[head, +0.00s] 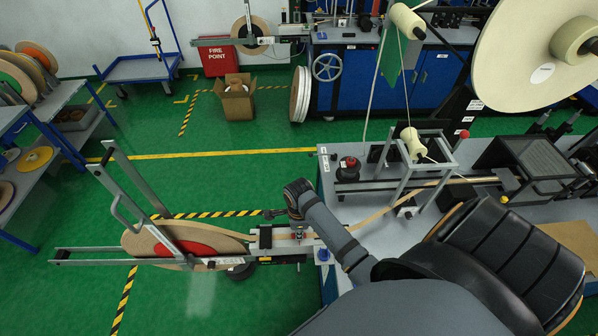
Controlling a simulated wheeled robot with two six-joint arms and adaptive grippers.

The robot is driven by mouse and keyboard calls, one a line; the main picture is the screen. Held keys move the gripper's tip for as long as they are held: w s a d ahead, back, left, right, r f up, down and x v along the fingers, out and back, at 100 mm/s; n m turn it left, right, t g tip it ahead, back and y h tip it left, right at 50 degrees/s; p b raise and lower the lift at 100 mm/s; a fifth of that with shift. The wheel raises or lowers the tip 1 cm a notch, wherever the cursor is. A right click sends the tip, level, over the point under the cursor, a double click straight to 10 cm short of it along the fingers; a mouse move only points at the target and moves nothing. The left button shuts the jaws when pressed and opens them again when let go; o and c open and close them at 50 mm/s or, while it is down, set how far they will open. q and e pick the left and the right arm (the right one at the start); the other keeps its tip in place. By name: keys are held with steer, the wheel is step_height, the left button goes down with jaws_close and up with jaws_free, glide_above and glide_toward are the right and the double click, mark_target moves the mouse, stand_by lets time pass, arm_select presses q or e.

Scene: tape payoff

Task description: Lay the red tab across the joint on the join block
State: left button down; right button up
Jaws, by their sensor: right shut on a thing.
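The join block (262,241) is a small pale metal fixture at the left edge of the grey bench. Tan tape (385,209) runs across the bench to it, and more tape (225,232) leads from it to the reel on the left. My right gripper (271,214) is small and dark, just above the block in the picture. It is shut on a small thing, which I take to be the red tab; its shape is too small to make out. The joint in the tape cannot be made out. My left gripper is not in view.
A large tan reel with a red core (185,246) sits in a grey frame (110,256) left of the bench. Guide rollers (412,143) and a dark-knobbed device (348,168) stand on the bench behind the tape.

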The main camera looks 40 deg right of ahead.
steer(key=o, duration=0.7)
steer(key=shift+f, duration=0.1)
steer(key=shift+c, duration=0.2)
step_height(320, 180, up, 12)
steer(key=shift+b, duration=0.3)
